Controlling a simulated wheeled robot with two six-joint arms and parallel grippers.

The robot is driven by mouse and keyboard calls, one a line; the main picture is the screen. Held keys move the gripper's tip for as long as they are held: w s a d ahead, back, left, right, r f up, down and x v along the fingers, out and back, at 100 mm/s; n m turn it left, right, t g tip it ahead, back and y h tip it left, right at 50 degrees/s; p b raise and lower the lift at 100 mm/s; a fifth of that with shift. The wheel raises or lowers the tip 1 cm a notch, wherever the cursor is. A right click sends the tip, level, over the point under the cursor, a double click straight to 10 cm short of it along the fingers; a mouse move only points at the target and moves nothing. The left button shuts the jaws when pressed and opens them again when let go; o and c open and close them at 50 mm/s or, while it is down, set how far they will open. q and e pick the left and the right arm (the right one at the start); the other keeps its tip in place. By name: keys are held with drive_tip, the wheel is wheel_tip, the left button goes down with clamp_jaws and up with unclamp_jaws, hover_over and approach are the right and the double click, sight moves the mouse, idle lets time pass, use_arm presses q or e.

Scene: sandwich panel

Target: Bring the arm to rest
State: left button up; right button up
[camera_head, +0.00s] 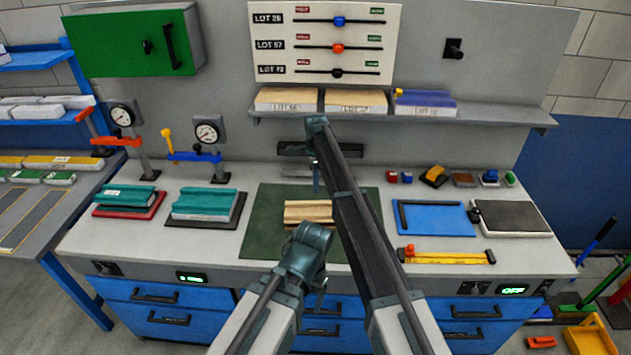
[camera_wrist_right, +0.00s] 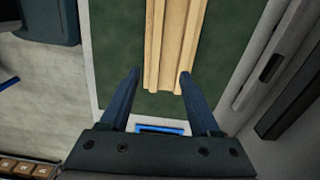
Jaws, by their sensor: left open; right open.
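My right arm reaches far over the bench in the head view, its gripper (camera_head: 316,178) hanging down behind the wooden piece. In the right wrist view its two fingers (camera_wrist_right: 160,76) stand apart with nothing gripped. The pale ribbed wooden piece (camera_wrist_right: 172,45) lies beyond the fingertips, on the dark green mat (camera_wrist_right: 119,60). In the head view this wooden piece (camera_head: 305,211) lies on the green mat (camera_head: 262,215), partly hidden by my arms. My left gripper (camera_head: 319,296) is lower, near the bench's front edge; its fingers are mostly hidden.
A shelf (camera_head: 490,115) with labelled stacks runs behind my right arm. Gauges on stands (camera_head: 207,133) and teal stacks (camera_head: 203,202) are at left. A blue tray (camera_head: 435,218), a dark-framed plate (camera_head: 514,217) and a yellow bar (camera_head: 450,257) are at right.

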use_arm(q)
drive_tip(key=shift+r, duration=0.55)
use_arm(e)
drive_tip(key=shift+r, duration=0.5)
drive_tip(key=s+d+n, duration=0.6)
drive_tip(key=s+d, duration=0.2)
drive_tip(key=s, duration=0.5)
drive_tip(key=s+d+n, duration=0.5)
drive_tip(key=s+d, duration=0.2)
drive_tip(key=s, duration=0.6)
drive_tip(key=s+d+n, duration=0.6)
drive_tip(key=s+d, duration=0.2)
drive_tip(key=s, duration=0.6)
use_arm(q)
wheel_tip(320, 180, down, 10)
drive_tip(key=b, duration=0.9)
use_arm(e)
drive_tip(key=s+a+f+n+h, duration=0.1)
drive_tip(key=s+a+f+n, duration=0.2)
drive_tip(key=a+f, duration=0.6)
drive_tip(key=shift+s+a+f+n, duration=0.4)
drive_tip(key=shift+s+a, duration=0.5)
drive_tip(key=shift+s, duration=0.25)
